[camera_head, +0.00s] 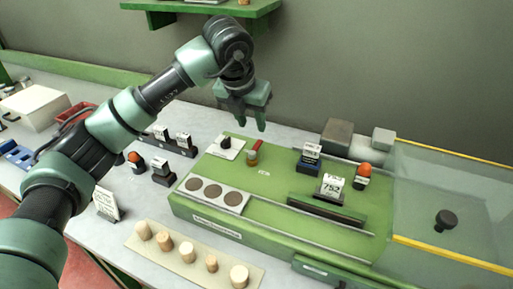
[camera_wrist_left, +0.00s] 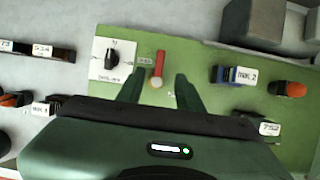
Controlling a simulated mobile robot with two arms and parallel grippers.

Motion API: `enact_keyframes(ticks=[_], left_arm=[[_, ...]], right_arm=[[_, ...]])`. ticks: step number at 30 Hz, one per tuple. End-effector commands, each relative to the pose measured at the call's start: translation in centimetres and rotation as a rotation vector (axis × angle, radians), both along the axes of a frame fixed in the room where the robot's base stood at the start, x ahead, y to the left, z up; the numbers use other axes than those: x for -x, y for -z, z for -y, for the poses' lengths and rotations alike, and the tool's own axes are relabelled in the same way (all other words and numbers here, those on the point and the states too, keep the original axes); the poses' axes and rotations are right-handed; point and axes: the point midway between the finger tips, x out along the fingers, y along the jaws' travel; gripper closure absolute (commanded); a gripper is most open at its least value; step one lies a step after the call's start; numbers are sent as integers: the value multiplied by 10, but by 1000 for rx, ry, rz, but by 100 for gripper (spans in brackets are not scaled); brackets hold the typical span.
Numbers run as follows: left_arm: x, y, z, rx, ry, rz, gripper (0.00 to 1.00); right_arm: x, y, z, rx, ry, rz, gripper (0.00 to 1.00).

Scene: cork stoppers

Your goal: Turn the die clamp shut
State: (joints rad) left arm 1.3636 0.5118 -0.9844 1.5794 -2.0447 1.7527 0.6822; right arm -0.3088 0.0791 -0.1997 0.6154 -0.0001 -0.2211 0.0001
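A red-handled lever (camera_head: 257,146), which looks like the die clamp, stands on the green machine (camera_head: 265,180). It also shows in the left wrist view as a red bar (camera_wrist_left: 160,62) with a pale round end (camera_wrist_left: 156,83). My left gripper (camera_head: 250,125) points down above it, open and empty. In the left wrist view the fingers of my left gripper (camera_wrist_left: 159,80) stand apart on either side of the lever's pale end. I cannot tell the exact height gap. My right gripper is not in view.
A black knob (camera_head: 225,142) on a white plate sits left of the lever. Dark blocks with labels (camera_head: 311,155) and an orange-topped button (camera_head: 364,170) stand to the right. A clear yellow-edged cover (camera_head: 455,185) is at right.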

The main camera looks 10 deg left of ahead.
Motion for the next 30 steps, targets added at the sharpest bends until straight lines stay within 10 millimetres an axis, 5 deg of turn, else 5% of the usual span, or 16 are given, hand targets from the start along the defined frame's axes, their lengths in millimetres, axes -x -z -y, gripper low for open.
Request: enact_keyframes(ticks=[3, 18, 30], left_arm=[[0, 12, 0, 0, 0, 0, 64], [-24, 71, 5, 1, -1, -3, 64], [-29, 82, 6, 0, 0, 1, 64]], right_arm=[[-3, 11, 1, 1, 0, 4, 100], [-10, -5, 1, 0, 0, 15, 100], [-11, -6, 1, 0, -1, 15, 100]])
